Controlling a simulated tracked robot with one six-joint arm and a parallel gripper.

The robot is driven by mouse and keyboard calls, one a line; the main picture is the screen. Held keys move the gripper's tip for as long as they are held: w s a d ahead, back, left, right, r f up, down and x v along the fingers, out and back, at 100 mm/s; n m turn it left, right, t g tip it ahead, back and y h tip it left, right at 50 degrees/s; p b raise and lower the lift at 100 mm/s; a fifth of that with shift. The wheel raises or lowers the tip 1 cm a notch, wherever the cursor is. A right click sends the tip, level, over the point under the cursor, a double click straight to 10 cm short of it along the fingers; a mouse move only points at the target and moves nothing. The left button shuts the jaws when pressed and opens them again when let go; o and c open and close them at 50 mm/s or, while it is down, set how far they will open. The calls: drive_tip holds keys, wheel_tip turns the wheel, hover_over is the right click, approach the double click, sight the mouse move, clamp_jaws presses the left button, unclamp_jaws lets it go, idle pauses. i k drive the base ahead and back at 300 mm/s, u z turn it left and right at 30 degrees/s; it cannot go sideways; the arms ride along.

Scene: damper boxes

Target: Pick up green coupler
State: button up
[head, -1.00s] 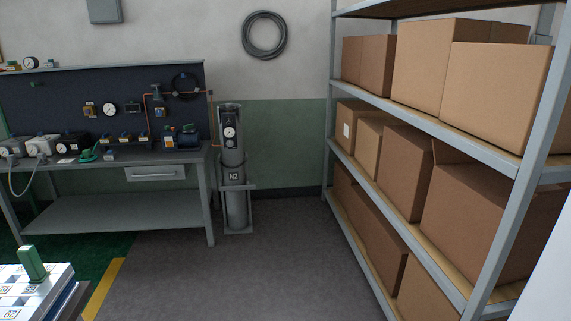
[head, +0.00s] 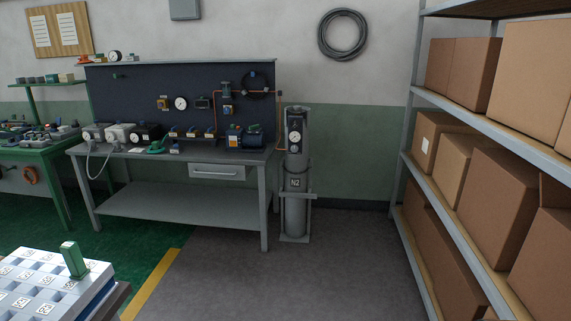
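A green block-like piece (head: 74,260) stands slightly tilted on a white numbered tray (head: 38,284) at the lower left of the head view; it may be the green coupler. Another green item (head: 157,147) lies on the grey workbench (head: 175,153) further back, too small to identify. A tiny green piece (head: 118,76) also shows on the dark back panel. I cannot tell for sure which is the coupler. My gripper is not in view.
A green table (head: 40,157) with small parts stands at the far left. A nitrogen cylinder (head: 295,180) stands right of the workbench. Shelving (head: 404,180) with cardboard boxes fills the right. The grey floor (head: 320,285) between is clear, with a yellow line (head: 155,283) at left.

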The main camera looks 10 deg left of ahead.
sight(155, 145)
drive_tip(key=u, duration=0.3)
drive_tip(key=i, duration=0.7)
drive_tip(key=u, duration=0.65)
drive_tip(key=i, duration=1.6)
drive_tip(key=u, duration=0.5)
drive_tip(key=i, duration=1.2)
drive_tip(key=u, duration=0.4)
drive_tip(key=i, duration=1.45)
drive_tip(key=u, duration=0.25)
